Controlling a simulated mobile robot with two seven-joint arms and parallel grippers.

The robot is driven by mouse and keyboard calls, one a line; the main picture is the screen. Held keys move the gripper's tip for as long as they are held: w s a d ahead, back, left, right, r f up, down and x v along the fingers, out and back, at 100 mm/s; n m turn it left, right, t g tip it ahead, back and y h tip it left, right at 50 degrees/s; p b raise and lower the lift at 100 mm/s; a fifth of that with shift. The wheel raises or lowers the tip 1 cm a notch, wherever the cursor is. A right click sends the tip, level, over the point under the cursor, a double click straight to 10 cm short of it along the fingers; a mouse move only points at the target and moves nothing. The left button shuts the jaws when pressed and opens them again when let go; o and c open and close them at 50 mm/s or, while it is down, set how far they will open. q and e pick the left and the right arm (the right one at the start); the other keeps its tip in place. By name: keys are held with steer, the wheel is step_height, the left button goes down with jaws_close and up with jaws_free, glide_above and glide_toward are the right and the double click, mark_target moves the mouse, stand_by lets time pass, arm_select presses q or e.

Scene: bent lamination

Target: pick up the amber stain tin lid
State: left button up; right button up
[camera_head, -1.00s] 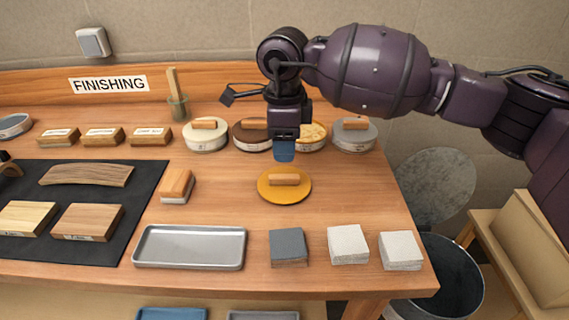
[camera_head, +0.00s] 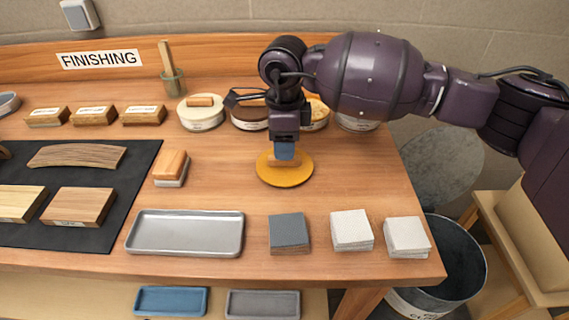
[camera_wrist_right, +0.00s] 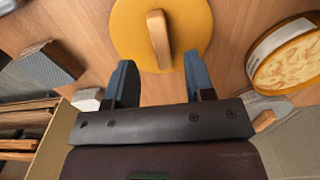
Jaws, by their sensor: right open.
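The amber stain tin lid (camera_head: 285,175) is a flat yellow disc with a wooden bar handle, lying on the wooden table. In the right wrist view the lid (camera_wrist_right: 187,27) is ahead of the fingers, with its handle (camera_wrist_right: 158,40) lined up between them. My right gripper (camera_head: 284,152) points down over the lid and hides part of the handle in the head view. In the wrist view the right gripper (camera_wrist_right: 158,82) is open, its two blue fingers apart and nothing between them. My left gripper is not clearly seen.
Several round tins, one of them cream (camera_head: 201,113), stand behind the lid. A grey tray (camera_head: 185,250), a grey pad stack (camera_head: 288,230) and white pads (camera_head: 351,228) lie in front. A wooden block (camera_head: 171,166) stands to the left. Table around the lid is clear.

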step_height(320, 180, down, 4)
steer(key=shift+w, duration=0.1)
steer(key=shift+r, duration=0.1)
jaws_close()
